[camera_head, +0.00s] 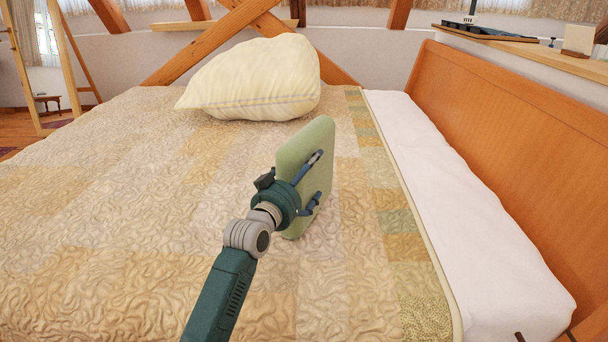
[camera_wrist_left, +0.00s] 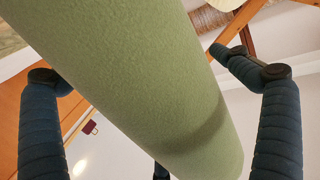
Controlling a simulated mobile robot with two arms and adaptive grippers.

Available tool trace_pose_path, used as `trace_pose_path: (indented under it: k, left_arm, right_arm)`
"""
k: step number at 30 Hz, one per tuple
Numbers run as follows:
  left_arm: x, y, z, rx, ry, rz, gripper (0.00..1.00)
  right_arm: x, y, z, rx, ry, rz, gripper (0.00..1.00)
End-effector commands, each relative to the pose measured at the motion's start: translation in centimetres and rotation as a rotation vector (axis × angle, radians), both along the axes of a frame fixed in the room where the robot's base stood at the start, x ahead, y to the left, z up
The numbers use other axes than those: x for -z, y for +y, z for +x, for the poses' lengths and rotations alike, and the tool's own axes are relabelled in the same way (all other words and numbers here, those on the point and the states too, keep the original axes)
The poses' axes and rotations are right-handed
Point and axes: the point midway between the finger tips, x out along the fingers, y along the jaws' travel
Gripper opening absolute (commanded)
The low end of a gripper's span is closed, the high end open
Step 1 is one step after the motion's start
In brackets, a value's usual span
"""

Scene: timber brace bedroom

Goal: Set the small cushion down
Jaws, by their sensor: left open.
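The small cushion (camera_head: 308,150) is pale green and squarish. It stands on edge, slightly tilted, over the quilted bed (camera_head: 130,220); its lower edge appears to meet the quilt. My left gripper (camera_head: 318,176) is at the cushion's near side, with its two blue fingers spread apart. In the left wrist view the cushion (camera_wrist_left: 150,70) runs between the open fingers, with gaps visible beside them. Part of the cushion is hidden behind the gripper. My right gripper is not in view.
A large cream pillow (camera_head: 255,80) lies at the back of the bed. A white bolster-like pad (camera_head: 450,200) runs along the wooden board (camera_head: 520,130) on the right. A shelf behind it holds a model ship (camera_head: 485,32). The quilt's left side is clear.

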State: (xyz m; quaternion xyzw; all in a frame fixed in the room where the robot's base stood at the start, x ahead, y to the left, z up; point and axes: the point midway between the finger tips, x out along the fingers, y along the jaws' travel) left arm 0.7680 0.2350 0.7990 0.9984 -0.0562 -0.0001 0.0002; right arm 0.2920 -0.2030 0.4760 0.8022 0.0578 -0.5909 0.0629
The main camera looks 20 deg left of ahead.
Motion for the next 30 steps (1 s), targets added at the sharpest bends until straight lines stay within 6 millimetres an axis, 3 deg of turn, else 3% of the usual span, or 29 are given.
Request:
trace_pose_path:
  k: [5, 12, 19, 24, 30]
  left_arm:
    - [-0.1, 0.2, -1.2, -0.001, 0.0, 0.0, 1.0]
    - [-0.2, 0.7, -6.1, 0.0, 0.002, 0.002, 1.0]
    - [-0.1, 1.2, -10.3, 0.0, 0.001, 0.002, 1.0]
    - [-0.2, 1.3, -11.7, 0.001, 0.0, 0.0, 1.0]
    - [-0.2, 1.3, -11.9, 0.001, -0.001, 0.0, 1.0]
  right_arm:
    - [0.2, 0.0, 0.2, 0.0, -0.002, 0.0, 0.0]
    - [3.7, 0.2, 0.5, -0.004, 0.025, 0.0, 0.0]
    - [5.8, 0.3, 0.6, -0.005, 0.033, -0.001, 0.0]
    - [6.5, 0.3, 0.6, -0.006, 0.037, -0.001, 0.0]
    - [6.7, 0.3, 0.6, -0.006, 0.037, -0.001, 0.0]
